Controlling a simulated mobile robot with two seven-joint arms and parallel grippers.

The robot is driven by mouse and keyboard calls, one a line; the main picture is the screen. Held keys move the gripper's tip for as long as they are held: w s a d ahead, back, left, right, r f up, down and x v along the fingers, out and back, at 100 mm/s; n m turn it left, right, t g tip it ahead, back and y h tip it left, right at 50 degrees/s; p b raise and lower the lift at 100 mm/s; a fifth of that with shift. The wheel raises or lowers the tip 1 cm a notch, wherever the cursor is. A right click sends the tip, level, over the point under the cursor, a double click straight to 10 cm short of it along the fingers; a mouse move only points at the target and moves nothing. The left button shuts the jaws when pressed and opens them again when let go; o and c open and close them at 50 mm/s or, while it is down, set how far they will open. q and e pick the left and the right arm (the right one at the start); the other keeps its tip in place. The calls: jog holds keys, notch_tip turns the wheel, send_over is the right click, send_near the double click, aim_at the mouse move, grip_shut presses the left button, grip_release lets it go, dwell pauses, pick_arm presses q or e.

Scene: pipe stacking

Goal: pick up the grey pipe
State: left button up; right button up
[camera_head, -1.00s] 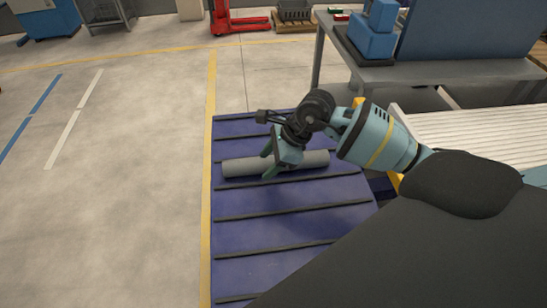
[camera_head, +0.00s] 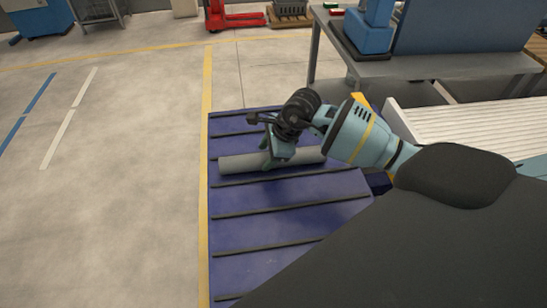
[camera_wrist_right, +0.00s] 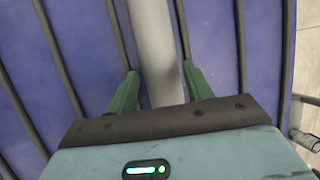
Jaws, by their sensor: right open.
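The grey pipe (camera_head: 240,163) lies on the blue ribbed platform (camera_head: 260,239), between two dark ribs. In the right wrist view the pipe (camera_wrist_right: 155,50) runs away from the gripper, between its two green fingers. My right gripper (camera_head: 268,162) is over the middle of the pipe and open, with a finger at the pipe's near side. In the wrist view the right gripper (camera_wrist_right: 160,85) has a finger on each side of the pipe, with small gaps. Part of the pipe is hidden behind the gripper in the head view. My left gripper does not show.
A grey table (camera_head: 440,66) with blue equipment stands at the back right. A white slatted surface (camera_head: 470,130) is right of the platform. The floor (camera_head: 110,200) left of the yellow line is clear. A red pallet jack (camera_head: 235,18) stands far back.

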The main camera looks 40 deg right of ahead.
jog(key=shift+x, duration=1.45)
jog(key=c, duration=0.7)
jog(key=shift+r, duration=0.2)
jog(key=shift+r, duration=0.25)
notch_tip(320, 180, up, 3)
jog(key=shift+s+f, duration=0.1)
jog(key=shift+s, duration=0.05)
jog(key=s+a, duration=0.2)
jog(key=s, duration=0.2)
jog(key=s+a+r, duration=0.1)
jog(key=s+a, duration=0.2)
jog(key=s, duration=0.2)
jog(key=s+a+b, duration=0.1)
jog(key=s+a, duration=0.2)
jog(key=s, duration=0.1)
jog(key=shift+s+r, duration=0.15)
jog(key=shift+s, duration=0.1)
